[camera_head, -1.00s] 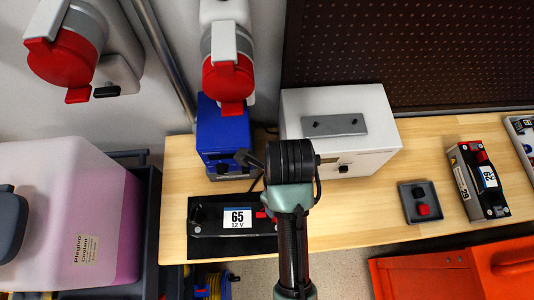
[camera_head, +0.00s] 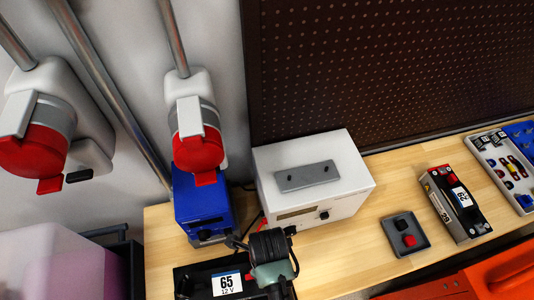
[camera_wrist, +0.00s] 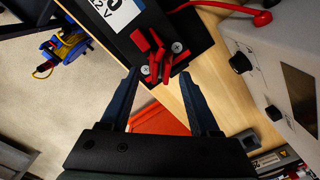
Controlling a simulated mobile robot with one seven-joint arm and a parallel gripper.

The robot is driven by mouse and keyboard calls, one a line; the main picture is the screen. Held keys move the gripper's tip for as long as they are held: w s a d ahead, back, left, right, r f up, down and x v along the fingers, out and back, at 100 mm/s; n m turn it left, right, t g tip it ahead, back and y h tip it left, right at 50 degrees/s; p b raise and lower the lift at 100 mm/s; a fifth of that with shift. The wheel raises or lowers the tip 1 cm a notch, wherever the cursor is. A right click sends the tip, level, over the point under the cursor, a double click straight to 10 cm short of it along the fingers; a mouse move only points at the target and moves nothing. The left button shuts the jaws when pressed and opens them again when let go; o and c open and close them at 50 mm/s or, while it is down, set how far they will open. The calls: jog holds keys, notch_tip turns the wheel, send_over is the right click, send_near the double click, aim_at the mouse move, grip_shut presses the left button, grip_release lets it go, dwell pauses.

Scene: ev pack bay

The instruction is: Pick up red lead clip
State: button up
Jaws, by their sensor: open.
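The red lead clip (camera_wrist: 163,58) shows in the wrist view as several red pieces near the end of a black battery marked 65 12 V (camera_wrist: 88,15). It lies by two round metal studs. My gripper (camera_wrist: 158,76) is open, its two dark fingers on either side of the clip's lower end. I cannot tell whether they touch it. In the head view the battery (camera_head: 201,276) is at the bottom, partly behind my arm, and the clip is hidden there.
A white box with knobs (camera_head: 318,182) and a blue unit (camera_head: 203,208) stand behind the battery. A red cable (camera_wrist: 235,9) passes near the battery. Bare wooden bench (camera_head: 350,238) lies between.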

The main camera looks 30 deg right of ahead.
jog(key=shift+f, duration=0.95)
grip_shut()
jog(key=shift+r, duration=0.1)
notch_tip(320, 180, up, 10)
jog(key=shift+w+f+b, duration=0.1)
jog(key=shift+f+b, duration=0.1)
jog(key=shift+b, duration=0.2)
notch_tip(320, 180, up, 5)
jog(key=p, duration=0.5)
jog(key=shift+r, duration=0.15)
